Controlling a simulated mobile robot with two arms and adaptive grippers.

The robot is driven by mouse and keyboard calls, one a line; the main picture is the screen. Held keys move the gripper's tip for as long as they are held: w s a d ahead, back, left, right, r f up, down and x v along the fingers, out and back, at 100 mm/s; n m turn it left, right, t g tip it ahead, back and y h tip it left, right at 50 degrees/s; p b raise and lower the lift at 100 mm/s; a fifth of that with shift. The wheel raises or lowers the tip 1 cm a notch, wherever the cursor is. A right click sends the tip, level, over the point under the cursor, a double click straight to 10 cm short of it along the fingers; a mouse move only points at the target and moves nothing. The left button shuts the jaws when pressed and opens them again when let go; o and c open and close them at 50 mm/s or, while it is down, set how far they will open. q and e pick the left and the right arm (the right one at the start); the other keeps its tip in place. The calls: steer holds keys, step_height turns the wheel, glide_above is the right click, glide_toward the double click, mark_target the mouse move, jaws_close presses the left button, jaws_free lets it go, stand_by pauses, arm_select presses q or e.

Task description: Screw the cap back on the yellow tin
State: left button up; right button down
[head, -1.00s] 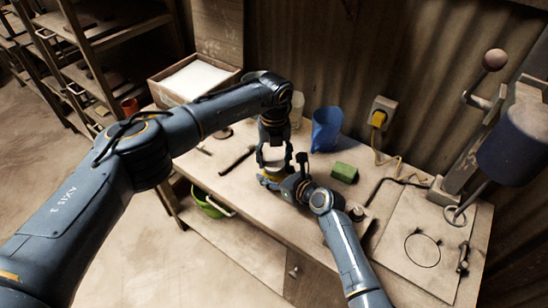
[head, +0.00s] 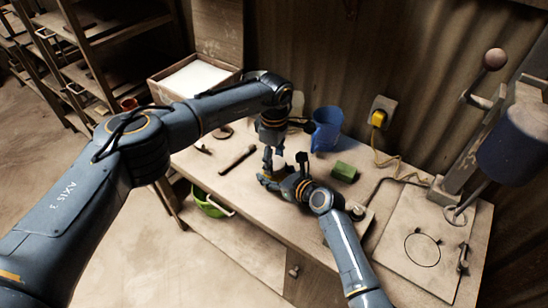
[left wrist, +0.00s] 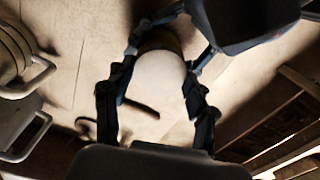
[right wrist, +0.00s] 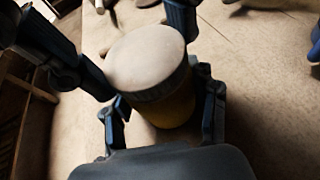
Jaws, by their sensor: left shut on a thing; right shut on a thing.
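The yellow tin (right wrist: 172,108) stands upright on the bench between both grippers, its pale round cap (right wrist: 148,62) on top with a dark rim. In the left wrist view the cap (left wrist: 158,85) fills the space between the fingers. My left gripper (head: 273,160) points down from above and is shut on the cap. My right gripper (head: 277,182) reaches in low from the front and is shut on the tin's body. In the head view the grippers hide most of the tin. I cannot tell how far the cap is threaded on.
A green block (head: 344,172) and a blue jug (head: 326,129) stand right of the tin. A dark-handled tool (head: 237,159) lies to the left. A box (head: 195,78) is at the back left. The press (head: 466,165) takes up the right end.

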arm_select(q)
steer(key=m, duration=0.5)
steer(key=shift+m, duration=0.3)
steer(key=o, duration=1.4)
arm_select(e)
steer(key=shift+c, duration=1.6)
jaws_free()
arm_select(q)
step_height(320, 180, up, 12)
steer(key=shift+f, duration=0.1)
arm_select(e)
steer(key=v, duration=1.2)
steer(key=shift+f, duration=0.1)
